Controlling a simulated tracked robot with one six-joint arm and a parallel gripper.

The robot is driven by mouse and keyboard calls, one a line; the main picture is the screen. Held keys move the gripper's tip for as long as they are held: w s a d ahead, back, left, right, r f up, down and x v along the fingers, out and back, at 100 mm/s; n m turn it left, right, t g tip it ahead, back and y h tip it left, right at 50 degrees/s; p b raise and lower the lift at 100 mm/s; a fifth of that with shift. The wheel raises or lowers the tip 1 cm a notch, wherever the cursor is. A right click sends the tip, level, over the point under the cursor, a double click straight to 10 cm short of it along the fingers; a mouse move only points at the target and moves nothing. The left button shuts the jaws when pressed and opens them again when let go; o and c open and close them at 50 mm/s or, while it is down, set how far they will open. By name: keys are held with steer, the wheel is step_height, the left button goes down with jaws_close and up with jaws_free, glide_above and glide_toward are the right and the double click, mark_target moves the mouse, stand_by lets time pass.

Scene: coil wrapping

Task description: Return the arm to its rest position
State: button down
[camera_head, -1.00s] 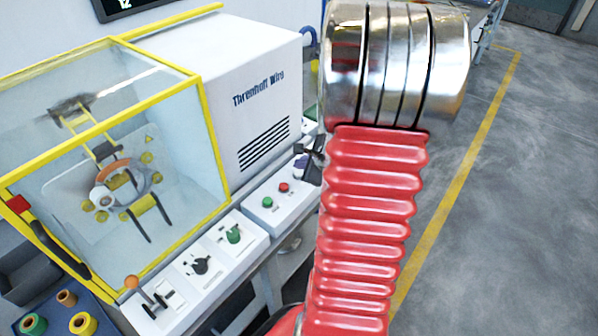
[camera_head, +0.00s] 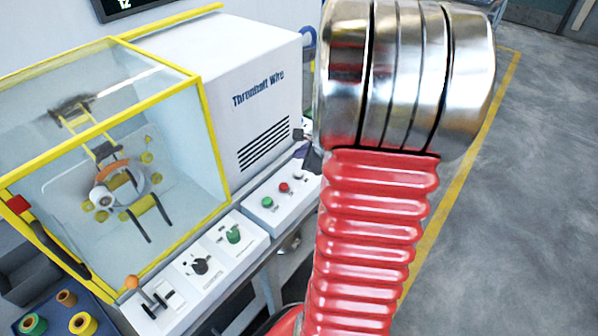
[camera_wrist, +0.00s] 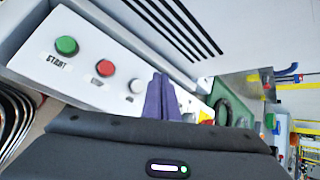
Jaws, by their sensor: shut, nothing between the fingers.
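My arm (camera_head: 370,230) rises through the middle of the head view, with a red ribbed sleeve and a large silver joint (camera_head: 405,75) at the top. My gripper (camera_wrist: 161,98) shows in the wrist view as two purple fingers pressed together, with nothing between them. In that view they appear beside the white button of the start panel (camera_wrist: 105,68); I cannot tell the gap. In the head view only a small dark and purple part of the gripper shows left of the arm, near the panel's right end. The arm hides the rest.
The wire machine (camera_head: 265,90) and its yellow-framed clear guard (camera_head: 215,140) stand at the left. Control boxes with a green knob (camera_head: 233,234) and an orange-topped lever (camera_head: 131,283) line its front. Coloured spools (camera_head: 82,323) sit lower left. Grey floor (camera_head: 520,220) at right is clear.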

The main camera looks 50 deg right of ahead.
steer(key=shift+r, duration=0.5)
steer(key=shift+a, duration=0.1)
steer(key=s+a+r+n+g+y, duration=0.1)
steer(key=s+a+n+g+y, duration=0.15)
steer(key=a+n, duration=0.65)
steer(key=s+a+r+n+g+y, duration=0.1)
steer(key=s+a+r+n+g, duration=0.15)
steer(key=a+n, duration=0.6)
steer(key=s+a+r+n, duration=0.2)
steer(key=a+r+n, duration=0.1)
steer(key=a, duration=0.3)
steer(key=s+a+r+n+t+h, duration=0.1)
steer(key=s+a+r+n, duration=0.1)
steer(key=a+n, duration=0.3)
steer(key=s+a+r+n, duration=0.2)
steer(key=a+r+n, duration=0.2)
steer(key=a, duration=0.2)
steer(key=shift+s+a+r+t, duration=0.2)
steer(key=shift+s+a+t, duration=0.1)
steer(key=shift+s+a, duration=0.1)
steer(key=shift+d+h, duration=0.1)
steer(key=shift+h, duration=0.15)
stand_by(0.9)
